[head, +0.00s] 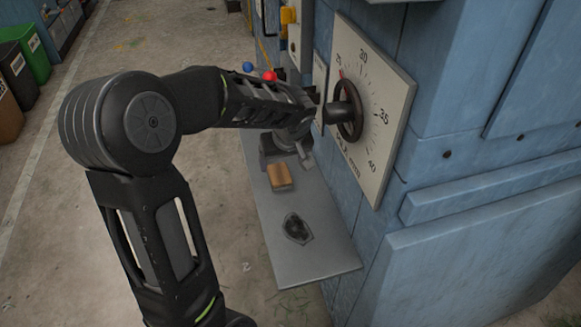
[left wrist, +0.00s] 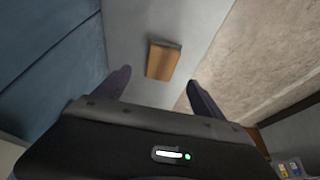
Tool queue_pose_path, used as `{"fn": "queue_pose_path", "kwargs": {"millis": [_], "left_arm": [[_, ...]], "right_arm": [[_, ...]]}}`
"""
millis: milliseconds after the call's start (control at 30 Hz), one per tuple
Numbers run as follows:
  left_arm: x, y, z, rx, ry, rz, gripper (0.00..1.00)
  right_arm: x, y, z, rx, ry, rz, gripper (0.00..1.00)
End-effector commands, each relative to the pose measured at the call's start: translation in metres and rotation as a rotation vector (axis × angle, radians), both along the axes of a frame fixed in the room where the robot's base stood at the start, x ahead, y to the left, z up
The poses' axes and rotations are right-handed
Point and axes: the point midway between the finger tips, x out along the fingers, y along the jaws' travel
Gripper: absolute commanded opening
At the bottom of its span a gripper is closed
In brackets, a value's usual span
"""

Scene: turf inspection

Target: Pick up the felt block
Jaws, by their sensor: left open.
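The felt block (head: 280,177) is a small wood-brown block with a grey edge, lying on a narrow grey shelf (head: 318,265). In the left wrist view the block (left wrist: 161,63) shows just beyond and between my fingertips, clear of both. My left gripper (head: 287,160) is open and empty, above the shelf near the far side of the block. Its two dark fingers also show in the left wrist view (left wrist: 158,80). The exact height of the fingers over the block is hard to tell. My right gripper is not in view.
A dial plate (head: 385,120) with a round black knob (head: 347,112) juts from the blue machine wall (head: 460,205), close to my left wrist. Red (head: 269,76) and blue balls (head: 248,67) stand behind.

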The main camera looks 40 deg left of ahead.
Motion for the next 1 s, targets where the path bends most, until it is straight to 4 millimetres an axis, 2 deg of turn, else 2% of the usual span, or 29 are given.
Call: {"fn": "queue_pose_path", "kwargs": {"millis": [267, 533, 867, 1000], "left_arm": [[0.000, 0.000, -0.002, -0.001, 0.002, -0.001, 0.80], [0.005, 0.007, -0.025, -0.001, 0.003, -0.001, 0.80], [0.006, 0.008, -0.027, -0.001, 0.002, -0.002, 0.80], [0.009, 0.013, -0.041, -0.002, 0.005, -0.001, 0.80]], "right_arm": [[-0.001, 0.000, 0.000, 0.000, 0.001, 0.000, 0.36], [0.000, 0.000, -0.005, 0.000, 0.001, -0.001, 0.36], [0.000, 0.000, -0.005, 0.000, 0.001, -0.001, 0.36], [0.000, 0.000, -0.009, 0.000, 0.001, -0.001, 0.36]]}}
